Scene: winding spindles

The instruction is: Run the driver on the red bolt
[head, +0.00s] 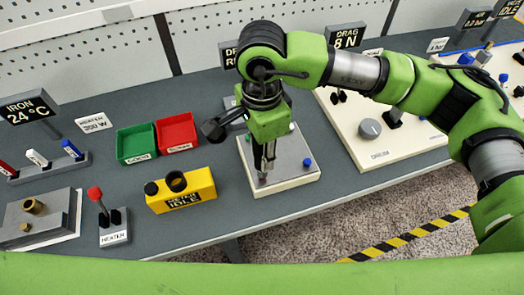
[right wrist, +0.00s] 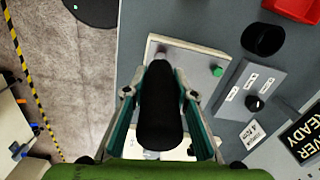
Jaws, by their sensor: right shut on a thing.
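My right gripper (head: 265,158) is shut on the driver, whose black handle (right wrist: 157,110) fills the middle of the right wrist view. The driver points down, with its grey tip end (right wrist: 160,56) at the near left corner of a pale block with a grey top plate (head: 286,178). A blue bolt (head: 307,162) stands at the block's right side. A green bolt (right wrist: 217,71) shows in the right wrist view. I cannot make out the red bolt; the driver and gripper cover the corner under the tip. My left gripper is not in view.
A green tray (head: 137,143) and a red tray (head: 176,132) stand left of the block, with a yellow meter (head: 181,190) nearer. A black cup-like piece (right wrist: 263,40) is close by. A cream panel with a grey knob (head: 370,129) stands to the right.

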